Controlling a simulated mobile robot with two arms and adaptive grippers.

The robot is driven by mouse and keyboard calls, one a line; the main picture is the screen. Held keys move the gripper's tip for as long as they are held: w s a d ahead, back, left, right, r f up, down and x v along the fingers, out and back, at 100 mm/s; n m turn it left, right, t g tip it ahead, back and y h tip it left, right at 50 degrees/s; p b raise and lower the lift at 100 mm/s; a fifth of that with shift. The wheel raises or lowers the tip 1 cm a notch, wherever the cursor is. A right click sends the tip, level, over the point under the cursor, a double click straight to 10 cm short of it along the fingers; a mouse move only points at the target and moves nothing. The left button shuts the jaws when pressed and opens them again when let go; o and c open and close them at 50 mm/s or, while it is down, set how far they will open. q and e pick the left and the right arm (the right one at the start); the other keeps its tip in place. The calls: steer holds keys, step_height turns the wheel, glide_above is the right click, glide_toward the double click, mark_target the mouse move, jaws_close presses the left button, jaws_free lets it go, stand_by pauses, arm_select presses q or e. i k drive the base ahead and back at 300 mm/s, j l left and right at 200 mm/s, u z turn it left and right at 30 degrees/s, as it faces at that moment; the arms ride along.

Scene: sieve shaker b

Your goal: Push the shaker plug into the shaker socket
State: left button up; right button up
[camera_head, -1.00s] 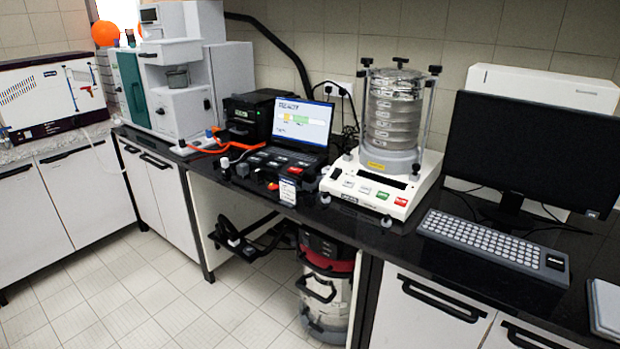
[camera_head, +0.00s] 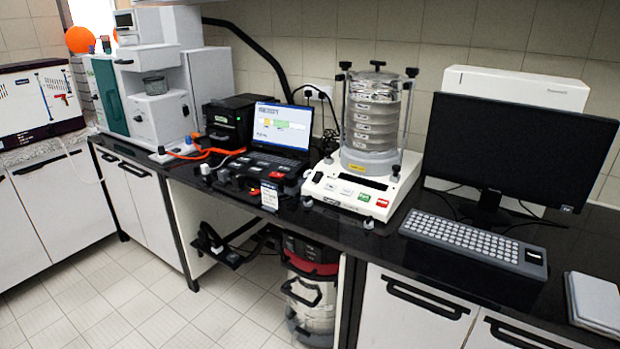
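The sieve shaker (camera_head: 375,122) stands on the black bench with a stack of clear sieves clamped on its white base. A white wall socket plate (camera_head: 320,91) is on the tiled wall behind the laptop, left of the shaker. Dark plug-like shapes and black cables (camera_head: 309,93) are at this plate. They are too small to tell which is the shaker plug, or whether it is in or out of a socket. Neither of my grippers is in view.
A laptop (camera_head: 281,129), a black printer-like box (camera_head: 229,122) and orange cables crowd the bench left of the shaker. A monitor (camera_head: 517,150) and keyboard (camera_head: 473,242) stand to its right. A vacuum cleaner (camera_head: 309,290) is in the gap under the bench.

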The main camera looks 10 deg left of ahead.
mark_target(291, 180)
steer(key=i+j, duration=0.25)
steer(key=i, duration=0.2)
steer(key=i+j, duration=0.2)
steer(key=i, duration=0.25)
steer(key=i+j, duration=0.25)
steer(key=i, duration=0.2)
steer(key=i+j, duration=0.25)
steer(key=i, duration=0.2)
